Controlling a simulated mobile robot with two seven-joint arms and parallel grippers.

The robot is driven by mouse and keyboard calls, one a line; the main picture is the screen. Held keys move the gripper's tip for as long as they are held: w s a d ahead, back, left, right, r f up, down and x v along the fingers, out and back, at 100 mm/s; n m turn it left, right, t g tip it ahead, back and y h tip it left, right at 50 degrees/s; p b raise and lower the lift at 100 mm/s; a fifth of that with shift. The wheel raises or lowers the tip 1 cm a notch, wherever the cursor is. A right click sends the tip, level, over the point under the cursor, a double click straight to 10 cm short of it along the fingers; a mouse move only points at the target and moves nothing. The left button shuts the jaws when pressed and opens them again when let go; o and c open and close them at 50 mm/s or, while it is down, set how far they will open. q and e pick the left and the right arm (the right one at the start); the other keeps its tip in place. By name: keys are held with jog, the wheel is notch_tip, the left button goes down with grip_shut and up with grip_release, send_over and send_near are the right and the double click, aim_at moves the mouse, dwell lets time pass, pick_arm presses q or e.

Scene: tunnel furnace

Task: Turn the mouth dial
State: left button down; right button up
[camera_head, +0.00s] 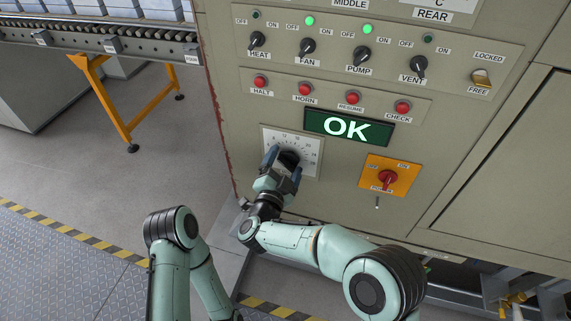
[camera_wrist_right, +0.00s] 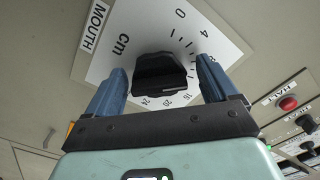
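The mouth dial (camera_head: 289,157) is a black knob on a white scale plate (camera_head: 311,152) on the cabinet front. In the right wrist view the black dial (camera_wrist_right: 160,75) stands in front of the plate marked MOUTH and cm (camera_wrist_right: 122,45). My right gripper (camera_head: 283,166) is at the dial, its two blue fingers on either side of it. In the wrist view the right gripper's fingers (camera_wrist_right: 161,82) are apart, with narrow gaps showing beside the knob. Part of the dial and scale is hidden by the fingers. My left arm shows at the bottom, but its gripper does not.
A green OK display (camera_head: 348,127) sits right of and above the dial. Red buttons (camera_head: 304,89) and black switches (camera_head: 307,46) are higher up. An orange plate with a red rotary switch (camera_head: 388,180) is to the right. A roller conveyor (camera_head: 110,40) stands at the left.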

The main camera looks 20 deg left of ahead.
jog(key=s+b, duration=0.1)
jog(key=s, duration=1.2)
jog(key=shift+s+a, duration=0.2)
jog(key=w+d+f+n+g+y+p, duration=0.1)
jog(key=w+d+f+n+g+p, duration=0.1)
jog(key=d+f, duration=0.35)
jog(key=w+d+f+n+g+y+p, duration=0.1)
jog(key=w+d+f+n+g+p, duration=0.15)
jog(key=f, duration=0.65)
jog(key=s+d+f+g+p, duration=0.1)
jog(key=s+d+f+g, duration=0.35)
jog(key=d+f, duration=0.45)
jog(key=s+d+f+g+p, duration=0.1)
jog(key=s+d+f+g, duration=0.1)
jog(key=s, duration=0.5)
jog(key=s+d+f+g+y+p, duration=0.1)
jog(key=s+d+f+g+p, duration=0.1)
jog(key=s, duration=0.6)
jog(key=s+d+f+g+y+p, duration=0.1)
jog(key=s+d+f+g, duration=0.3)
jog(key=s+d+g, duration=0.2)
jog(key=shift+s+n, duration=0.45)
jog(key=shift+s, duration=0.55)
